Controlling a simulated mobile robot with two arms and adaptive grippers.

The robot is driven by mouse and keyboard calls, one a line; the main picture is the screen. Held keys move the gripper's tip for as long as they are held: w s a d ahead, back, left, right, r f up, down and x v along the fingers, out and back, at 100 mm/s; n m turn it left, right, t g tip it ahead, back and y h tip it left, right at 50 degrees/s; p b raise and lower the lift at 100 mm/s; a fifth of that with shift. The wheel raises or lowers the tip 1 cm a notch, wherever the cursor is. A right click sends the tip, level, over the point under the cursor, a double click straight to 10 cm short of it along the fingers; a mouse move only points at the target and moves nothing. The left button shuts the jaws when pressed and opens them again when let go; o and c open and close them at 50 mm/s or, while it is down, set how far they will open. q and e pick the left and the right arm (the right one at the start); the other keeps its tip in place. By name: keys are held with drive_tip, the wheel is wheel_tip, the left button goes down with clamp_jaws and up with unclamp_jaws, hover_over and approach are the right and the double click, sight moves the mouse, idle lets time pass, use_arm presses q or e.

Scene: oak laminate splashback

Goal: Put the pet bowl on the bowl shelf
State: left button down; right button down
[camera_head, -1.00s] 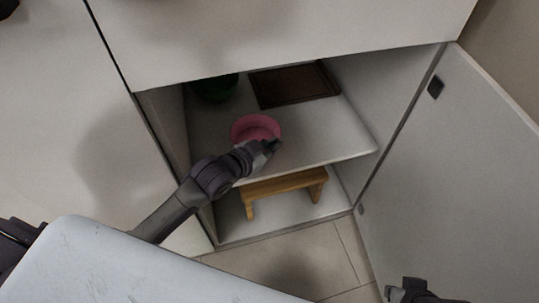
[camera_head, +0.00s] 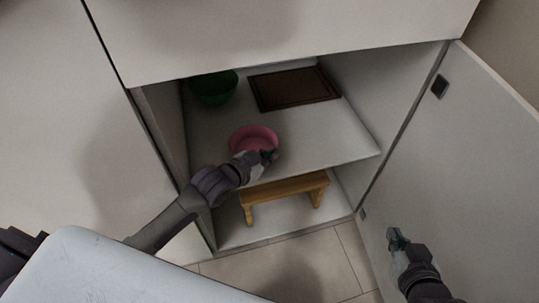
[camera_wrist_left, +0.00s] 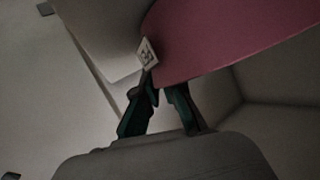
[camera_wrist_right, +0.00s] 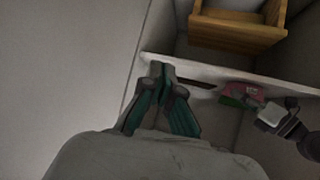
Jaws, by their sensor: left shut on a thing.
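The pink pet bowl (camera_head: 254,137) is inside the open cabinet, over the front of the upper shelf (camera_head: 325,140). My left gripper (camera_head: 266,156) is shut on the bowl's near rim. In the left wrist view the bowl (camera_wrist_left: 225,35) fills the upper right, with the left fingertips (camera_wrist_left: 160,82) at its edge. I cannot tell whether the bowl's base touches the shelf. The bowl also shows small in the right wrist view (camera_wrist_right: 243,91). My right gripper (camera_head: 396,240) is empty in front of the open door, its fingertips together in the right wrist view (camera_wrist_right: 162,70).
A green bowl (camera_head: 214,88) stands at the shelf's back left. A dark brown tray (camera_head: 293,88) lies at the back. A wooden stool (camera_head: 285,188) stands in the compartment below. The open door (camera_head: 460,160) is on the right. The shelf's right front is clear.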

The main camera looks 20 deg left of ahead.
use_arm(q)
drive_tip(key=c, duration=1.3)
unclamp_jaws()
drive_tip(key=shift+f, duration=0.1)
